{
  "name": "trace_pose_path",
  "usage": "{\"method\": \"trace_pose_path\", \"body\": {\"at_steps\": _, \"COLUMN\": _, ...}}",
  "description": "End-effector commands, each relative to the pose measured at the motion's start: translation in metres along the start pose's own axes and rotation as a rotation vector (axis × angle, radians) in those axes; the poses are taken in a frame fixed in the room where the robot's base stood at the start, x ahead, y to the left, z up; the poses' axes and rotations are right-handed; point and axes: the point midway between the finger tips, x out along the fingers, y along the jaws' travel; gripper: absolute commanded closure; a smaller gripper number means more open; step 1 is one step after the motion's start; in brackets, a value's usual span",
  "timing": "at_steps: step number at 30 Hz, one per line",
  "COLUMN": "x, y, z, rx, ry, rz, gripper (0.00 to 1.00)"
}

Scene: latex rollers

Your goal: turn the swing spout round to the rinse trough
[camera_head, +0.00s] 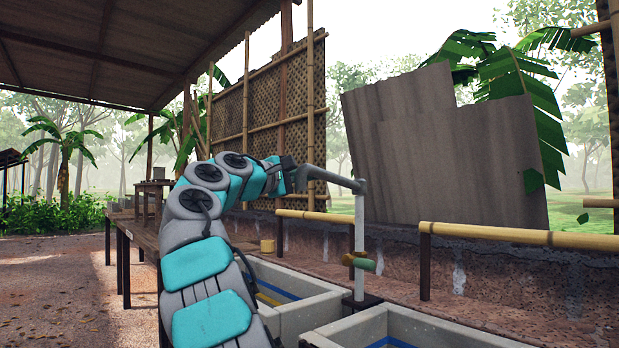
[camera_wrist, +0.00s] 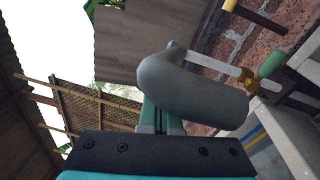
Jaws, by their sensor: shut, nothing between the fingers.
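The grey swing spout (camera_head: 332,178) runs left from the top of a white standpipe (camera_head: 360,235), above the left trough's side. My gripper (camera_head: 290,178) is at the spout's outer end. In the wrist view the thick grey spout (camera_wrist: 190,92) crosses just in front of my gripper (camera_wrist: 160,118), whose green fingers are shut and partly hidden behind it. The fingers are beside the spout, not around it; I cannot tell whether they touch. Two concrete troughs, left (camera_head: 318,312) and right (camera_head: 455,330), flank the standpipe's foot; which is the rinse trough is unclear.
A green-handled valve (camera_head: 364,263) sits partway up the standpipe. Bamboo rails (camera_head: 520,235) and a low brick wall (camera_head: 480,270) run behind the troughs. A corrugated panel (camera_head: 440,150) stands behind them. A wooden table (camera_head: 140,235) is at the left.

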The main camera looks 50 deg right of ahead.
Motion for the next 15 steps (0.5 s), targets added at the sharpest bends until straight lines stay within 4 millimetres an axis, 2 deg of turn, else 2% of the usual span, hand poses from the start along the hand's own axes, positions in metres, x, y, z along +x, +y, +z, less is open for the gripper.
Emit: {"method": "trace_pose_path", "body": {"at_steps": 15, "x": 0.003, "y": -0.012, "z": 0.023, "rx": 0.019, "ry": 0.092, "rz": -0.001, "gripper": 1.00}}
